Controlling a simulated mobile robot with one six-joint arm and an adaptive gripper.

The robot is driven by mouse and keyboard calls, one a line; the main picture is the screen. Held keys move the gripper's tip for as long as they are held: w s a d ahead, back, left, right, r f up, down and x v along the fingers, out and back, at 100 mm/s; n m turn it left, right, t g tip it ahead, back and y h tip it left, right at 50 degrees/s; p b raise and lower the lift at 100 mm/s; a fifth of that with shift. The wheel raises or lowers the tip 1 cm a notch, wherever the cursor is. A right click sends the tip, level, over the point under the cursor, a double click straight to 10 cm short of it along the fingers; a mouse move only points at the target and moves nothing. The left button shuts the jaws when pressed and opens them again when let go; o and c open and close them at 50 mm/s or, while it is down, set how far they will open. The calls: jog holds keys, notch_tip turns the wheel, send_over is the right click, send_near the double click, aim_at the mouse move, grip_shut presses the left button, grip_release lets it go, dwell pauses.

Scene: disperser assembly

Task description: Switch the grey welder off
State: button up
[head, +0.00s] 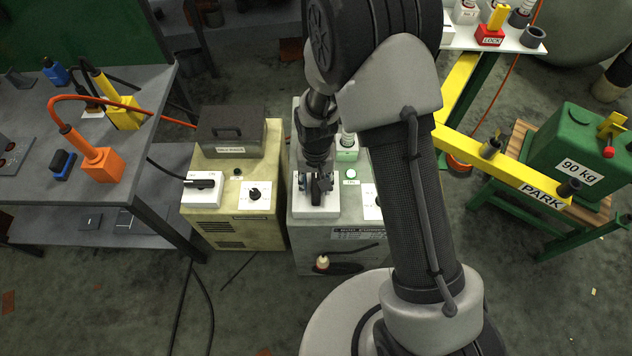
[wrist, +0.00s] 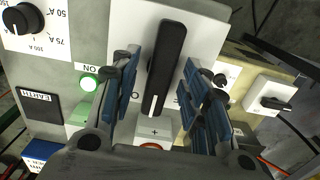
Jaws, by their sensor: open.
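The grey welder (head: 318,240) stands on the floor at the middle of the head view, partly behind my arm. Its white switch plate (head: 316,207) carries a long black rotary handle, hidden largely by my gripper (head: 318,186) there. In the wrist view the black handle (wrist: 166,68) runs lengthwise between the blue-padded fingers of my gripper (wrist: 163,72). The fingers are open, one on each side, with gaps to the handle. The handle's white mark is at its lower end. The green lamp (wrist: 88,84) beside the ON label looks bright.
A yellowish welder (head: 232,222) with its own black switch stands close on the left; that switch (wrist: 274,103) also shows in the wrist view. A grey workbench (head: 140,170) is further left. A yellow PARK beam (head: 520,181) and green 90 kg weight (head: 580,150) are right.

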jog(key=shift+c, duration=0.6)
grip_shut()
jog(key=shift+n, duration=0.3)
jog(key=n, duration=1.3)
jog(key=shift+n, duration=2.1)
